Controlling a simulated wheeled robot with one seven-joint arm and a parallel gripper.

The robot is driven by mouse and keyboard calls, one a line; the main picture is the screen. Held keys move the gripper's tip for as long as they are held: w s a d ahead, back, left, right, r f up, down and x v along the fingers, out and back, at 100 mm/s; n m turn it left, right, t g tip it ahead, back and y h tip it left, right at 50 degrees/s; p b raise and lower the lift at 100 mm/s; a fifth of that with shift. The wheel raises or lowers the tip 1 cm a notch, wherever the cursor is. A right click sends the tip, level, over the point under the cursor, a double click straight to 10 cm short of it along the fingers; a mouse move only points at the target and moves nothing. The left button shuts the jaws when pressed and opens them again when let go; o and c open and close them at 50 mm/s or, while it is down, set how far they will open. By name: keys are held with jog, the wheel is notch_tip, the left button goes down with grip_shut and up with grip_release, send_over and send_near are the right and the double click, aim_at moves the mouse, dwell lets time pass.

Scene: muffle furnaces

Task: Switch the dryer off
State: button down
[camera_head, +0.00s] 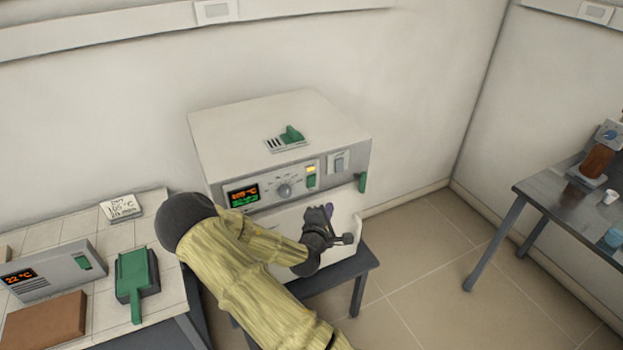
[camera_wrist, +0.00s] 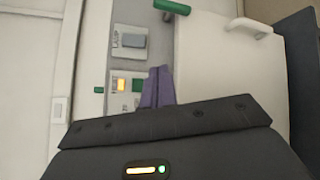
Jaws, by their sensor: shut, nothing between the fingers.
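The dryer (camera_head: 255,130) is a pale box on a dark stand against the back wall. Its front panel has a lit red and green display (camera_head: 243,195), a round knob (camera_head: 284,190), an orange lit lamp (camera_head: 311,169), a green switch (camera_head: 311,181) and a grey switch (camera_head: 339,162). In the wrist view the lamp (camera_wrist: 121,84) glows beside the green switch (camera_wrist: 138,86), with the grey switch (camera_wrist: 133,41) farther up. My gripper (camera_head: 328,210) is shut and empty before the panel. Its purple fingers (camera_wrist: 158,88) appear beside the green switch; contact cannot be told.
A green handle (camera_head: 362,182) sticks out at the dryer's right edge. A green vent slider (camera_head: 291,134) is on top. The left bench (camera_head: 105,235) holds a grey device (camera_head: 50,271), a green-topped item (camera_head: 134,275) and a brown block (camera_head: 45,320). A dark table (camera_head: 550,190) stands right, beyond clear floor.

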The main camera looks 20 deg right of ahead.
jog(key=shift+a+r+n+t, duration=0.15)
jog(key=shift+r+n+t, duration=0.1)
jog(key=shift+n+t, duration=0.05)
jog(key=shift+w, duration=0.15)
send_near(316, 179)
jog(key=shift+s+d+x, duration=0.15)
jog(key=shift+x, duration=1.1)
jog(key=shift+s+d+x, duration=0.15)
jog(key=shift+x, duration=1.1)
jog(key=shift+f, duration=0.2)
jog(key=shift+w+r, duration=0.1)
jog(key=shift+w, duration=0.25)
jog(key=shift+w+b, duration=0.35)
dwell(0.6)
jog(key=shift+s, duration=0.1)
